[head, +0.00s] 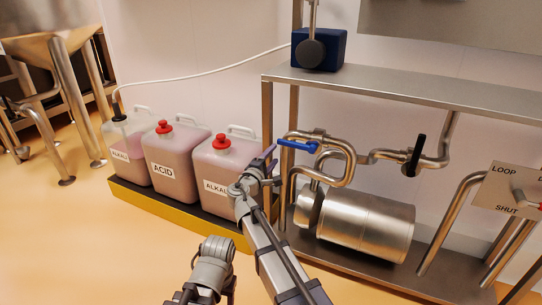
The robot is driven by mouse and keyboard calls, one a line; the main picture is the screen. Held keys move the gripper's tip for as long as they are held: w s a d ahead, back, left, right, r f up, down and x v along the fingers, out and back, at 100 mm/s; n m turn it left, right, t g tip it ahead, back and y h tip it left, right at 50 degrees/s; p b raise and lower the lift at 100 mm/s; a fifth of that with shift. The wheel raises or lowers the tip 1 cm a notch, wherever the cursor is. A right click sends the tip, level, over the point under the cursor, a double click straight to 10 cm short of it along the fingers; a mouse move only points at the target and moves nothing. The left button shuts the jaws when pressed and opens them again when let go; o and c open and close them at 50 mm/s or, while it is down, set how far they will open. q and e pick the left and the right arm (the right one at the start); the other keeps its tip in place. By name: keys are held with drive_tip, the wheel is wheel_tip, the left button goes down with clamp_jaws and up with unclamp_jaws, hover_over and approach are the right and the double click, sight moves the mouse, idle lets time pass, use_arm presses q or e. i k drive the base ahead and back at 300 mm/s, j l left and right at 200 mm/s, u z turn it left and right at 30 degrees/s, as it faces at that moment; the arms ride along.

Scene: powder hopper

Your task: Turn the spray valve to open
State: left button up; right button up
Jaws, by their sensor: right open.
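A valve with a blue lever handle (297,145) sits on the bent steel pipework above the steel motor; I cannot tell from any label whether it is the spray valve. The lever lies roughly level, its free end pointing left. My right gripper (268,160) is just left of the lever's free end, open and empty. Whether a finger touches the lever is hard to tell. A second valve has a black handle (414,155) standing upright on the pipe further right. My left gripper does not show clearly.
Alkali (119,155), acid (163,168) and second alkali (215,186) cans stand in a yellow-edged tray (150,203) on the left. A steel shelf (400,88) with a blue box (325,48) spans above. A LOOP/SHUT plate (505,190) is at right.

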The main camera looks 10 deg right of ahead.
sight(411, 169)
drive_tip(key=z, duration=1.4)
